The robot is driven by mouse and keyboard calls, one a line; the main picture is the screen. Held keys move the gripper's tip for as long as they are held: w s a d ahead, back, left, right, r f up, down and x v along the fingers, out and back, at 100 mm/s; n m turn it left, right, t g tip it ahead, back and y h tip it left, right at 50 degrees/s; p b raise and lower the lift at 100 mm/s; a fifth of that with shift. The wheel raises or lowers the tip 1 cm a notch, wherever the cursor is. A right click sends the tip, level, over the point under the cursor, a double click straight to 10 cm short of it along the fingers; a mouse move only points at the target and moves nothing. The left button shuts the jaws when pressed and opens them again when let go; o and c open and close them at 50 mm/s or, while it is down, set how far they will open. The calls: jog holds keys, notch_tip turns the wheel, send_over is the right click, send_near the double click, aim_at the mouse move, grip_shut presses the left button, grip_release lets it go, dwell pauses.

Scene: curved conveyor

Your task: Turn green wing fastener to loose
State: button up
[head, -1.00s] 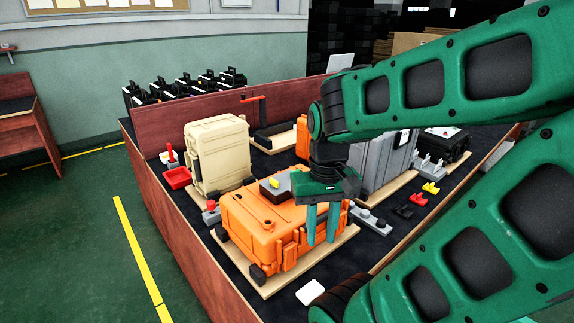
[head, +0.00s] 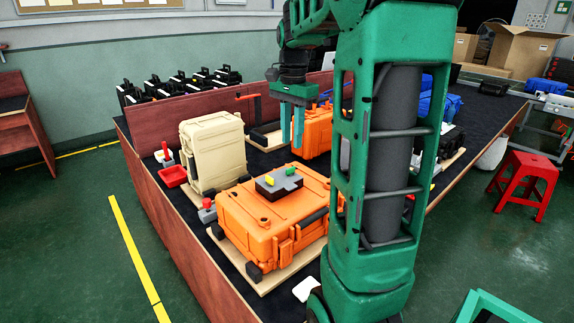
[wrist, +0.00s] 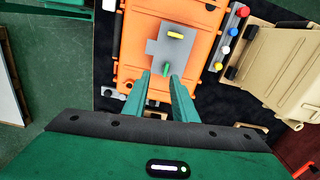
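The green wing fastener (head: 290,171) sits on a grey plate on a dark block (head: 280,184), on the lid of the orange case (head: 240,213). It also shows in the wrist view (wrist: 167,70), its wing pointing along the picture's height, roughly crosswise to the yellow wing fastener (wrist: 175,35) beyond it. The yellow one also shows in the head view (head: 269,181). My gripper (head: 292,125) points down above the block, apart from it. In the wrist view its two fingers (wrist: 160,76) are spread with nothing between them, and the green fastener appears near their tips.
A beige case (head: 212,150) stands behind left, near a red tray (head: 173,176). A strip with coloured buttons (wrist: 229,38) lies beside the orange case. Another orange case (head: 316,130) is behind. My arm hides much of the right side of the table.

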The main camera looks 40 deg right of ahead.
aim_at(291, 171)
jog(key=shift+m, duration=0.5)
jog(key=f, duration=0.3)
jog(key=w+d+f, duration=0.1)
jog(key=f, duration=0.6)
jog(key=shift+w+d+f, duration=0.2)
jog(key=shift+w, duration=0.15)
jog(key=shift+c, duration=0.6)
grip_shut()
